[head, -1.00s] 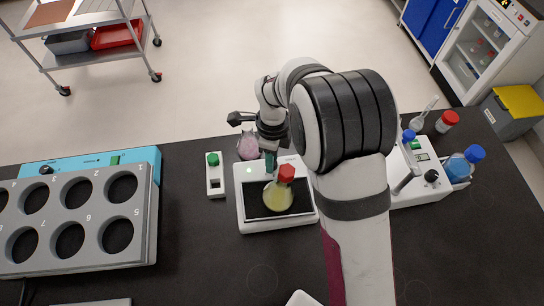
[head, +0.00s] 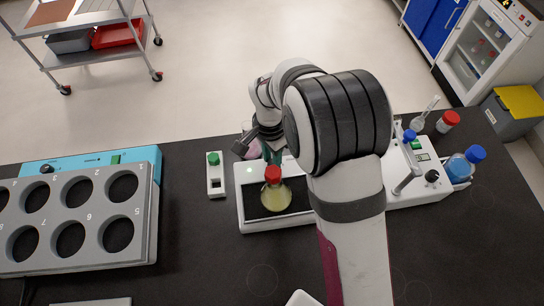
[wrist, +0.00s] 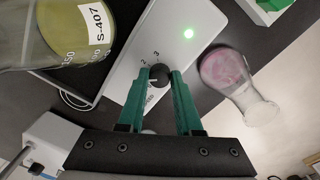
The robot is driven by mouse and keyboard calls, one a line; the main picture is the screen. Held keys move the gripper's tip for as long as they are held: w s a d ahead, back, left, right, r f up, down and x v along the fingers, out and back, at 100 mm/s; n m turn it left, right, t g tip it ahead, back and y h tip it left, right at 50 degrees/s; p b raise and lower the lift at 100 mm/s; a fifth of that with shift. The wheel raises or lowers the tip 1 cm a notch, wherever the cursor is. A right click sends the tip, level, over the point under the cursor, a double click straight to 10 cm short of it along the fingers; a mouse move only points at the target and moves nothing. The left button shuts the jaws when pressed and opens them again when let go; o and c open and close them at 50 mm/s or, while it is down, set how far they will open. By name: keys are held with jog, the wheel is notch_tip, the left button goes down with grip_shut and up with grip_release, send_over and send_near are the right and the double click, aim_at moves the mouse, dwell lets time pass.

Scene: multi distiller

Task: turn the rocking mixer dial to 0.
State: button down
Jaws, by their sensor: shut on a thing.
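The rocking mixer (head: 247,220) is a white device with a black top, standing on the dark bench left of my arm. In the wrist view, its white housing (wrist: 190,18) carries a lit green light and a small black dial (wrist: 159,75). Numbers 2 and 3 show beside the dial; its exact pointer setting is hard to read. My gripper (wrist: 160,73), with green fingers, is shut on the dial, one finger on each side. In the head view, my gripper (head: 271,153) is at the mixer's far edge and the dial is hidden.
A red-capped flask of yellow liquid (head: 275,194) stands on the mixer, close to my gripper. A pink flask (wrist: 228,72) is beside the mixer. A small white device with a green knob (head: 215,176) stands left, a grey rack (head: 88,214) farther left. Blue-capped bottle (head: 463,167) at right.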

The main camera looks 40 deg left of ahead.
aim_at(269, 162)
jog(key=n, duration=0.6)
jog(key=shift+n, duration=0.4)
dwell(0.4)
jog(key=c, duration=0.6)
grip_release()
jog(key=shift+r, duration=0.1)
jog(key=r, duration=1.5)
jog(key=shift+s+a+r, duration=0.15)
jog(key=shift+a+r, duration=0.15)
jog(key=shift+a, duration=0.05)
jog(key=shift+o, duration=0.2)
